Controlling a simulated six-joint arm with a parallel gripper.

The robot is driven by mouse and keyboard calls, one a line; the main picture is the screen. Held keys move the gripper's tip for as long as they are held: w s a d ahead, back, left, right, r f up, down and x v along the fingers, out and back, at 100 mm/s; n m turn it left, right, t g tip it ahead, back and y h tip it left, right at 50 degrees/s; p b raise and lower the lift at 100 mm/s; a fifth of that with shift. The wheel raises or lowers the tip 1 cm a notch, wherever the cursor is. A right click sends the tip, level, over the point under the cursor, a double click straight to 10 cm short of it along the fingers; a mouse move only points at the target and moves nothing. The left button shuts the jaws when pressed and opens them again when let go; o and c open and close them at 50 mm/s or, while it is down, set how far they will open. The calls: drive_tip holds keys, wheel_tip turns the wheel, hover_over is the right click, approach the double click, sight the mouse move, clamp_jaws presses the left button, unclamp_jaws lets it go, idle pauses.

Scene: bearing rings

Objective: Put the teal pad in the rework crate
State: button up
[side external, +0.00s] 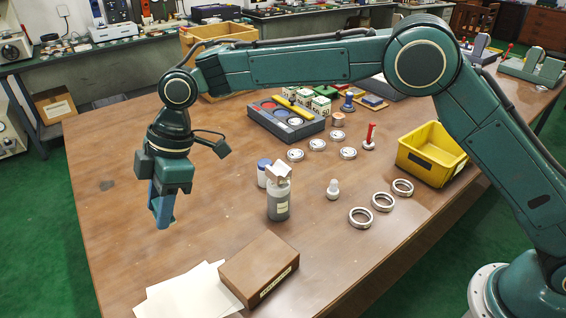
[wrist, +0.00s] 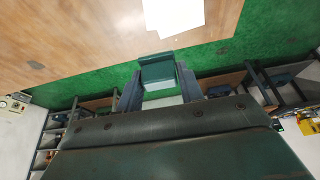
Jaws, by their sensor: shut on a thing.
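My gripper (side external: 160,222) is shut and points down, high over the left part of the brown table. In the wrist view the gripper (wrist: 160,88) has a teal block between its fingers, which I take to be the teal pad (wrist: 157,70). In the side view the fingers mostly hide it. A yellow open crate (side external: 432,152) stands at the right of the table, with a dark label on its side. A wooden open crate (side external: 217,33) stands at the back left. I cannot read which is the rework crate.
A grey compartment tray (side external: 285,120) sits mid-table. A brown box (side external: 259,268) and papers (side external: 185,292) lie at the front. The table's left part is clear.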

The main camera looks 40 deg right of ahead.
drive_tip(key=w+d+m+t, duration=0.1)
drive_tip(key=w+d+m, duration=0.3)
drive_tip(key=d, duration=0.6)
drive_tip(key=w+d+m+t, duration=0.1)
drive_tip(key=w+d, duration=0.5)
drive_tip(key=d, duration=0.4)
drive_tip(key=d+m+t+h, duration=0.25)
drive_tip(key=d+m, duration=0.65)
drive_tip(key=d, duration=2.6)
drive_tip(key=s+d+m+h, duration=0.2)
drive_tip(key=s+d+m, duration=0.2)
drive_tip(key=s+d, duration=0.75)
drive_tip(key=s+d+m+h, duration=0.2)
drive_tip(key=s+d+m, duration=0.2)
drive_tip(key=s+d, duration=0.75)
approach(436, 154)
drive_tip(key=shift+g, duration=0.25)
drive_tip(key=a+f, duration=0.1)
drive_tip(key=w+a+f, duration=0.1)
drive_tip(key=a+f, duration=0.1)
drive_tip(key=w+a+f, duration=0.1)
drive_tip(key=f, duration=0.1)
drive_tip(key=shift+a, duration=0.3)
drive_tip(key=shift+f, duration=0.2)
drive_tip(key=o, duration=1)
drive_tip(key=shift+s, duration=0.1)
